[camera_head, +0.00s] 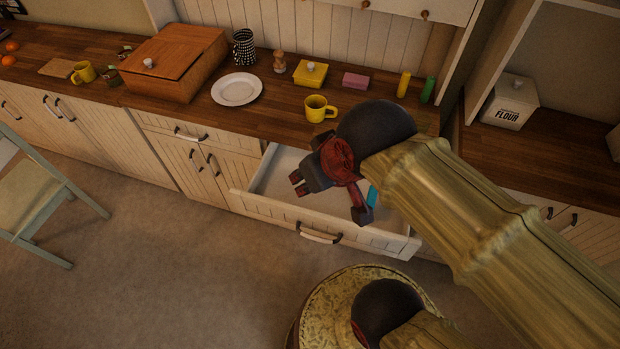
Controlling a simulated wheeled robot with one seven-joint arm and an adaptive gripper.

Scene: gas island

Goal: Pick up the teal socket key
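The teal socket key (372,196) shows as a small teal piece inside the open drawer (270,197), toward its right side. Part of it is hidden behind my gripper and arm. My gripper (331,200) is over the drawer with its fingers spread wide apart and nothing seen between them. Its right finger overlaps the teal socket key in the picture; I cannot tell whether they touch.
The wooden counter above holds a yellow mug (319,108), a white plate (237,89), a wooden bread box (174,62), a yellow butter dish (310,73) and a pink block (355,81). A chair (38,200) stands at left.

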